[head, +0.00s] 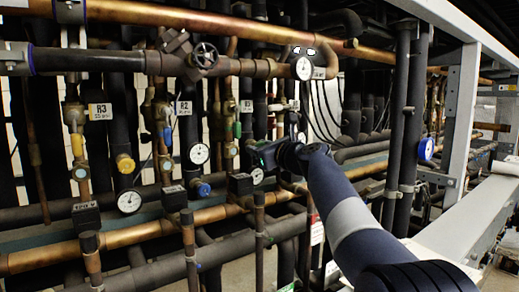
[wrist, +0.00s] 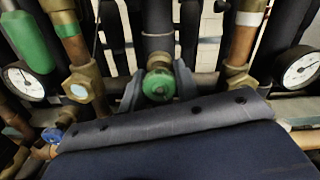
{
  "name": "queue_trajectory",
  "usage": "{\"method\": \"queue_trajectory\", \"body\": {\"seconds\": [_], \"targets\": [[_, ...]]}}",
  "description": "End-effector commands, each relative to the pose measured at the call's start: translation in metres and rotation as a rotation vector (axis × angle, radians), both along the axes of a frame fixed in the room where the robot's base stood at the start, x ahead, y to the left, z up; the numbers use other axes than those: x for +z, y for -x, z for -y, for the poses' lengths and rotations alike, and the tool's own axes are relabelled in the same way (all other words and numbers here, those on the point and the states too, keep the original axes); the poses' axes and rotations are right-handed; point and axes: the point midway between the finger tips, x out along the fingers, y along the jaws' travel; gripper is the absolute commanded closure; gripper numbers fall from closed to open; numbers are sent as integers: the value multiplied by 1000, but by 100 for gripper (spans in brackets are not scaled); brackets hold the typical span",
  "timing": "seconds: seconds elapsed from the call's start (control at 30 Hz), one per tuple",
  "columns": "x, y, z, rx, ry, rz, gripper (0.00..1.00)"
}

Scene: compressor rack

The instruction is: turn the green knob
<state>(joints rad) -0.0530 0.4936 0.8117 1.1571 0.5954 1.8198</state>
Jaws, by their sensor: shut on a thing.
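The green knob (wrist: 159,84) is round and sits at the lower end of a dark vertical pipe, in the middle of the wrist view. My gripper (wrist: 158,88) has one finger on each side of the knob and is shut on it. In the head view my arm reaches in from the lower right, and my gripper (head: 257,154) is at the rack among the pipes. There the gripper largely hides the knob.
In the wrist view a green sleeve (wrist: 27,42) and a gauge (wrist: 24,80) stand left, another gauge (wrist: 300,68) right. In the head view pipes crowd the rack, with a handwheel (head: 204,56) above and a white beam (head: 470,210) at right.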

Motion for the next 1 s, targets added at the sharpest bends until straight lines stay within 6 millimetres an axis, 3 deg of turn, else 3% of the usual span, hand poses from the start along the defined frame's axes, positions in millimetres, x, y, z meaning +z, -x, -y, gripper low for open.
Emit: {"method": "queue_trajectory", "body": {"seconds": [1.0], "targets": [[-1, 0, 0, 1, 792, 534, 92]]}}
